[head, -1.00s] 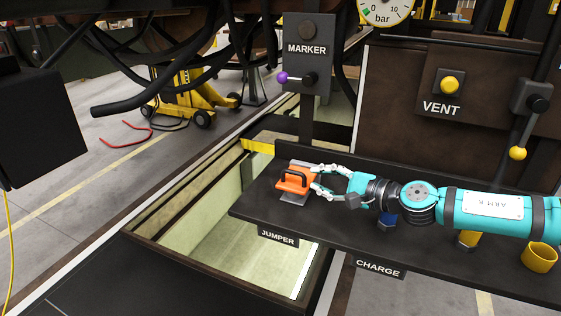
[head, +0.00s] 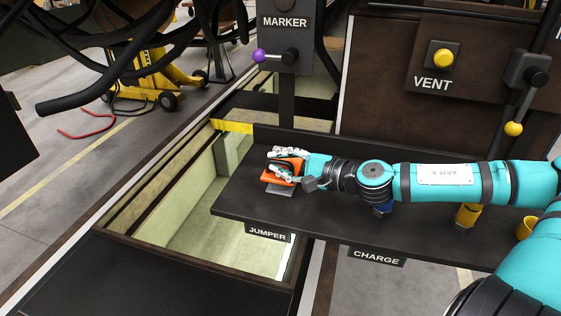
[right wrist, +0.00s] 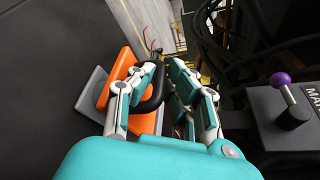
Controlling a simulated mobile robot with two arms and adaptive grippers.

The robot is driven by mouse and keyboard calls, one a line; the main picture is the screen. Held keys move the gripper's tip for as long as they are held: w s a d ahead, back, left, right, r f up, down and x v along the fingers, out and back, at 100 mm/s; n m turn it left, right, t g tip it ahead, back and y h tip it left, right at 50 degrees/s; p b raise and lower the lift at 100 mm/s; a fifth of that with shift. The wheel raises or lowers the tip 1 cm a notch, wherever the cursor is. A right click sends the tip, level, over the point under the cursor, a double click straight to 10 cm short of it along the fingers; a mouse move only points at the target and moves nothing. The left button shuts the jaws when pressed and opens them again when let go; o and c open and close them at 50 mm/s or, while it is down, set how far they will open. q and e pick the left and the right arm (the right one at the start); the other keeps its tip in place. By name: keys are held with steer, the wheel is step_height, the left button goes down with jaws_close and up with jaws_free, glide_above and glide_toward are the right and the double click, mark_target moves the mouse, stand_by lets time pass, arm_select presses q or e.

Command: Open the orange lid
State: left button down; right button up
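The orange lid (head: 272,178) with a black handle sits on a grey base (head: 280,191) at the left end of the dark shelf, above the JUMPER label. It looks shut. In the right wrist view the orange lid (right wrist: 121,64) is on the left and its black handle (right wrist: 156,92) lies between my fingers. My right gripper (head: 281,157) is at the lid, its fingers on either side of the handle; in the right wrist view the gripper (right wrist: 163,75) looks open, with a gap beside the handle. My left gripper is not in view.
The dark shelf (head: 330,215) also carries a blue part (head: 383,209) and yellow parts (head: 467,216) under and beside my arm. A MARKER panel with a purple-knobbed lever (head: 259,55) stands behind the lid. A VENT panel (head: 440,65) is at right. An open pit (head: 205,215) lies left.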

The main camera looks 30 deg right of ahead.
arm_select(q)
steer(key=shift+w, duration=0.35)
arm_select(e)
jaws_close()
